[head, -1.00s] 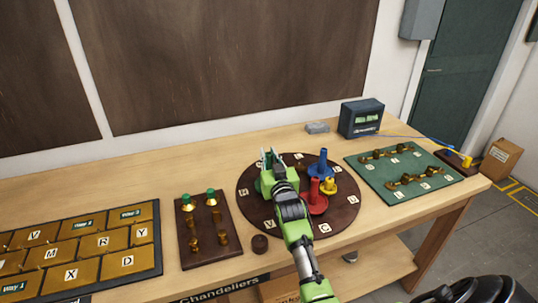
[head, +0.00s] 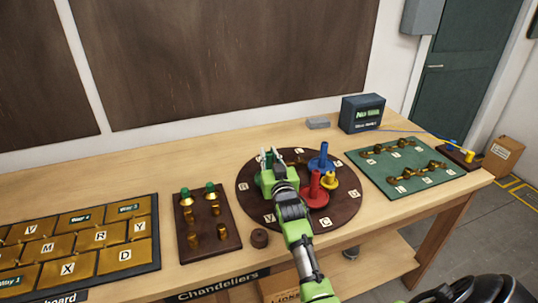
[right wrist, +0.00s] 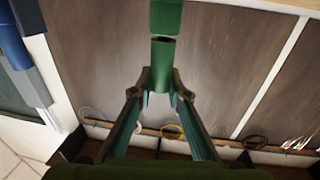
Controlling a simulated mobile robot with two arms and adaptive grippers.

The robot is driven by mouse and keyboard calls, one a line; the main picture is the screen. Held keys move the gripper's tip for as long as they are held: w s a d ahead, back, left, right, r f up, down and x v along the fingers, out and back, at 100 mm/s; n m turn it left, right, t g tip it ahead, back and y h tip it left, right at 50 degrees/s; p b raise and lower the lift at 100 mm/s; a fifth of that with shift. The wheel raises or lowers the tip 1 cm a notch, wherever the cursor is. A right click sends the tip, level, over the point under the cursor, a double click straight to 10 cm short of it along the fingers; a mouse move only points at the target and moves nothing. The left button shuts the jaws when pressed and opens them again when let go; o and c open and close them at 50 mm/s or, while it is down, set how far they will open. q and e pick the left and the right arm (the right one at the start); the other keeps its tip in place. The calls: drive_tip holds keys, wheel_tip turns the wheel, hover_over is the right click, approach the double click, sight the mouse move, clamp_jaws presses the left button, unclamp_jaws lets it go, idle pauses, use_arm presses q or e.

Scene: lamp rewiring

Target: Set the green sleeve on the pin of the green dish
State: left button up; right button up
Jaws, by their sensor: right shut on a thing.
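My right gripper (head: 270,160) is over the left part of the dark round board (head: 283,219), seen from behind. The right wrist view shows its two fingers (right wrist: 162,88) closed on a green sleeve (right wrist: 161,62). A second green upright piece (right wrist: 166,16), which looks like the pin of the green dish, is lined up end to end with the sleeve. A dark hollow rim shows where they meet; I cannot tell whether they touch. My left gripper is not in view.
Close on the right of my gripper stand a red dish with a pin (head: 315,188), a blue one (head: 322,160) and a yellow one (head: 330,180). A brown block with brass fittings (head: 208,228) is left, a green board (head: 378,178) right. A dark display box (head: 362,114) stands behind.

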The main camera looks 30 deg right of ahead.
drive_tip(key=shift+f, duration=0.3)
drive_tip(key=o, duration=1)
drive_tip(key=shift+s, duration=0.1)
drive_tip(key=v, duration=1.2)
